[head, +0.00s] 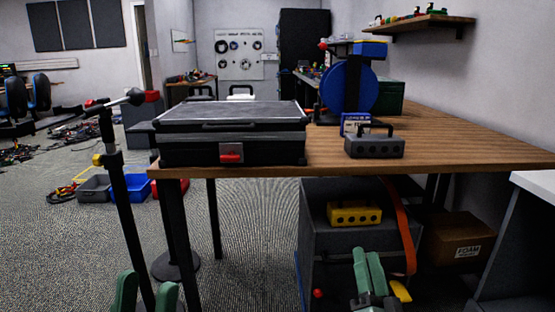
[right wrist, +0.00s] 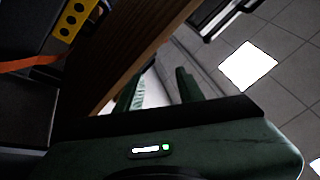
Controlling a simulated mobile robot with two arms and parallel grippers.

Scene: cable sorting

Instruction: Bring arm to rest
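My left gripper (head: 146,290) shows at the bottom left of the head view, low in front of the table. My right gripper (head: 369,268) shows at the bottom, right of centre, pointing up in front of the dark cabinet below the tabletop. In the right wrist view its green fingers (right wrist: 158,88) are apart, with a gap between them and no object held. The wooden table edge (right wrist: 135,55) passes close to these fingers in that view.
The wooden table (head: 450,150) carries a black case (head: 235,150), a grey handled box (head: 375,147) and a blue reel (head: 349,88). A yellow block (head: 354,214) and orange strap (head: 399,225) are below. A black stand (head: 125,190) rises at left. A cardboard box (head: 460,240) sits right.

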